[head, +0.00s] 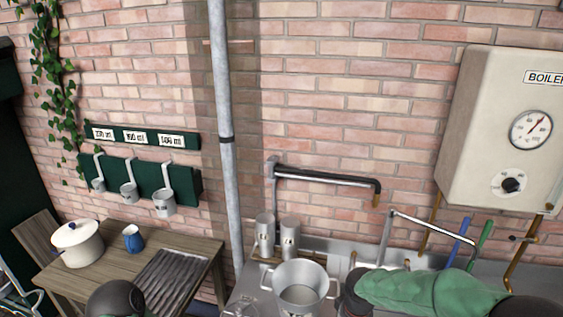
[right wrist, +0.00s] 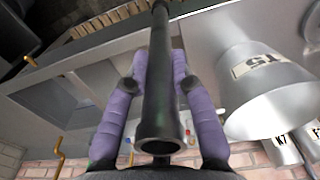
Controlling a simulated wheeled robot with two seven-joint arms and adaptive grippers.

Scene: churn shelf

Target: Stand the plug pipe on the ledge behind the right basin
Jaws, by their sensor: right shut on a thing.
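My right gripper (right wrist: 160,68), with purple fingers, is shut on a dark hollow pipe (right wrist: 157,110) in the right wrist view. In the head view, my green-sleeved right arm covers the lower right, and neither this gripper nor the pipe shows. A steel ledge (head: 343,244) runs along the brick wall, partly covered by the arm. A grey basin (right wrist: 70,92) shows left of the pipe in the wrist view. My left gripper is out of view.
A two-handled pot (head: 300,287) and two metal cans (head: 276,234) stand left of my right arm. A black-covered tap spout (head: 325,178) reaches over the sink. Blue (head: 459,240) and green (head: 481,244) rods stand near the wall. A boiler (head: 505,125) hangs at right.

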